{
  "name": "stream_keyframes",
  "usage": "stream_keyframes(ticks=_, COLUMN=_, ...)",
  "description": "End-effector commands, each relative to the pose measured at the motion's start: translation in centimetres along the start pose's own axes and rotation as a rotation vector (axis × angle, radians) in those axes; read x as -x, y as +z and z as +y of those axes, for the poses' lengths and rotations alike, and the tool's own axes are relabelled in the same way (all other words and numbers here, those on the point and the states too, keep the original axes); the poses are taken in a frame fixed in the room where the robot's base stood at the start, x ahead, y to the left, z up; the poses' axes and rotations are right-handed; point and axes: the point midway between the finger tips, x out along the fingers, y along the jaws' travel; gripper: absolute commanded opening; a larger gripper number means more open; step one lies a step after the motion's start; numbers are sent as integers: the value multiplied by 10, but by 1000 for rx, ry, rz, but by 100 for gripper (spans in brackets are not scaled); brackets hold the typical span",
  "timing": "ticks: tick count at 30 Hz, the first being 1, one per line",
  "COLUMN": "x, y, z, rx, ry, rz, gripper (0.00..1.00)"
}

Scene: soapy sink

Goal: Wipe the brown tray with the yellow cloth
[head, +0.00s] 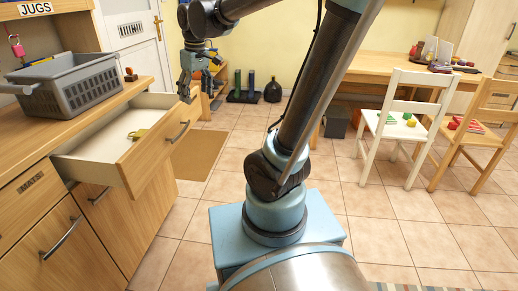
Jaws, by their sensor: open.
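My gripper (199,93) is open and empty, pointing down in the upper left of the head view. It appears in front of the white door and to the right of the open drawer (150,168). A small yellow-green item (137,133) lies in the drawer; it is too small to tell whether it is a cloth. I cannot make out a brown tray or a clear yellow cloth in this view. The inside of the grey basket is only partly visible.
A grey basket (77,88) stands on the wooden counter (22,140), with a small brown object (130,75) near it. A white chair (399,118) and a wooden chair (478,126) stand right. A brown mat (200,152) lies on the tiled floor, which is largely clear.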

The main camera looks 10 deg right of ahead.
Motion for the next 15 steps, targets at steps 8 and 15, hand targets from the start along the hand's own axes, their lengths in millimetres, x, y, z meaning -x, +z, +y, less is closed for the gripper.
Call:
stream_keyframes(ticks=8, x=-24, y=105, z=28, rx=-237, ry=39, rz=13, gripper=75)
stream_keyframes(ticks=15, x=-57, y=185, z=33, rx=-436, ry=73, rz=25, gripper=75)
